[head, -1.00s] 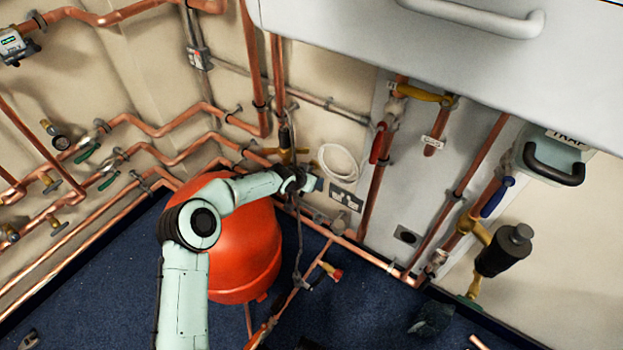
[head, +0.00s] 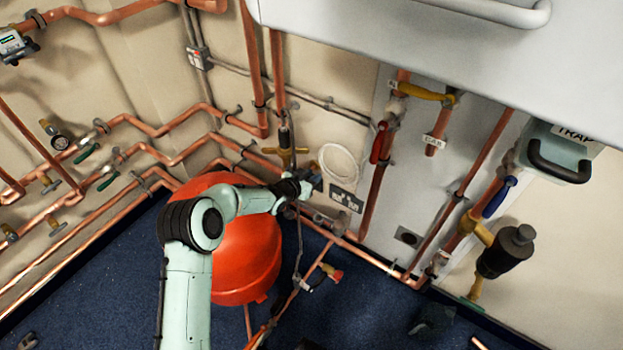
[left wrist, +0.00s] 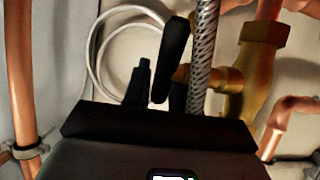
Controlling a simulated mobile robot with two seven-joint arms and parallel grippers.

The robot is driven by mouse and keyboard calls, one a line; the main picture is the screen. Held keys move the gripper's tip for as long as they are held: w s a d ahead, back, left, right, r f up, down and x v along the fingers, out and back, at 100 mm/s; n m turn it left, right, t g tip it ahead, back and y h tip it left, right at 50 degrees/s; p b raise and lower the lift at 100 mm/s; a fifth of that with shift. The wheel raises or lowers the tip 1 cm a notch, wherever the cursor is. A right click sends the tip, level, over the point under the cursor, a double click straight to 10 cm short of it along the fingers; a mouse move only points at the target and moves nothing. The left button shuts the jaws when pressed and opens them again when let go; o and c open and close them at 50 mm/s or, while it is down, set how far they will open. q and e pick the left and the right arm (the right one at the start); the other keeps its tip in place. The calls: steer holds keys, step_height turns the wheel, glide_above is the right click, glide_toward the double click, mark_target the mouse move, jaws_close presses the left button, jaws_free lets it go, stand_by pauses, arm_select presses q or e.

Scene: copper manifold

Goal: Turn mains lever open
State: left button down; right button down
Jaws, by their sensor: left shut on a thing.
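A dark lever (left wrist: 174,50), which I take for the mains lever, stands up at a tilt in the left wrist view, beside a braided hose (left wrist: 203,50). A brass valve body (left wrist: 238,75) is just right of the hose. My left gripper (left wrist: 160,92) is shut on the lower part of the lever, between its dark fingers. In the head view my left gripper (head: 312,184) is by the pipework near the wall corner, and the lever is too small or hidden to make out. My right gripper is in neither view.
A red vessel (head: 240,245) stands under my left forearm. A brass fitting (head: 287,153), a white cable coil (head: 338,163) and a wall socket (head: 346,198) are close to the gripper. A red-handled valve (head: 378,143) is farther right.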

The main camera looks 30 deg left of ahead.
arm_select(q)
steer(key=shift+s+r+t+h, duration=0.1)
steer(key=shift+s+r+t, duration=0.15)
steer(key=shift+t, duration=0.9)
steer(key=shift+s+r+t+h, duration=0.1)
steer(key=shift+s+r+t, duration=0.15)
steer(key=shift+t, duration=0.85)
steer(key=shift+s+r+t+h, duration=0.1)
steer(key=shift+s+r+t, duration=0.15)
steer(key=shift+t, duration=0.9)
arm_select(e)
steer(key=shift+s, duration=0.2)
arm_select(q)
steer(key=c, duration=1)
jaws_free()
steer(key=s+f+p, duration=0.1)
steer(key=s+p, duration=0.1)
steer(key=s, duration=0.5)
steer(key=shift+s+a, duration=0.2)
steer(key=shift+a, duration=0.15)
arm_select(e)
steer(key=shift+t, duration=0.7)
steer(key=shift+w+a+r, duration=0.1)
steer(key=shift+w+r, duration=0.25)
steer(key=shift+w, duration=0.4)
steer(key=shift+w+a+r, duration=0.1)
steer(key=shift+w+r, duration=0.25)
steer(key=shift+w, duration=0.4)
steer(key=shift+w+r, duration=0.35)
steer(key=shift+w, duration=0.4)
